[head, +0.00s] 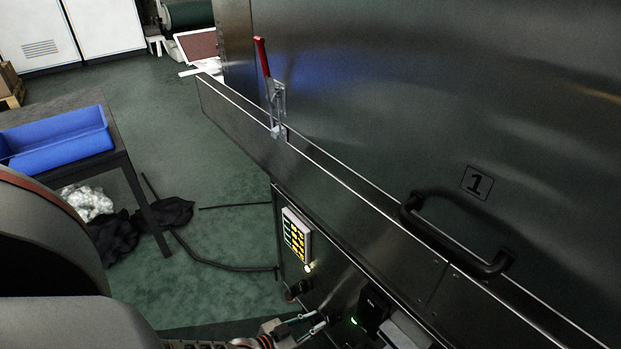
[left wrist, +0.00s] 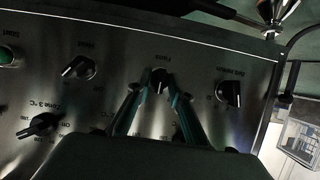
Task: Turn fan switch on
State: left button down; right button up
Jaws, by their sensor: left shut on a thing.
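The fan switch (left wrist: 159,77) is a black rotary knob with a light pointer line on a brushed-metal control panel (left wrist: 118,55). Its label appears upside down in the left wrist view and seems to read "Fans". My left gripper (left wrist: 159,88) is shut on this knob, one finger on each side. In the head view my left gripper (head: 318,322) is at the bottom edge, against the dark lower front of the dryer. The knob cannot be made out there. My right gripper is not in view.
Neighbouring knobs sit left (left wrist: 78,68) and right (left wrist: 228,93) of the fan switch, with a green button (left wrist: 8,56) at far left. A blue bin (head: 60,140) stands left.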

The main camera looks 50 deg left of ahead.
pick_arm(q)
jog(key=shift+d+m+y, duration=0.15)
jog(key=shift+m+y, duration=0.35)
jog(key=shift+m, duration=0.1)
jog(key=shift+s+f+m+y, duration=0.25)
jog(key=shift+m+y, duration=0.35)
jog(key=shift+m, duration=0.3)
jog(key=shift+f+m+y+b, duration=0.1)
jog(key=shift+m+y+b, duration=0.25)
jog(key=shift+m+y, duration=0.25)
jog(key=shift+m+t, duration=0.3)
jog(key=shift+m, duration=0.2)
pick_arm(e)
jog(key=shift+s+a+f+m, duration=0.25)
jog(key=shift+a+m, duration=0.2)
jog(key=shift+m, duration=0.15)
pick_arm(q)
jog(key=shift+w+b, duration=0.1)
jog(key=shift+b, duration=0.2)
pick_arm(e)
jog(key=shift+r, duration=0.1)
pick_arm(q)
jog(key=c, duration=2.1)
grip_release()
jog(key=shift+c, duration=0.2)
jog(key=shift+r, duration=0.2)
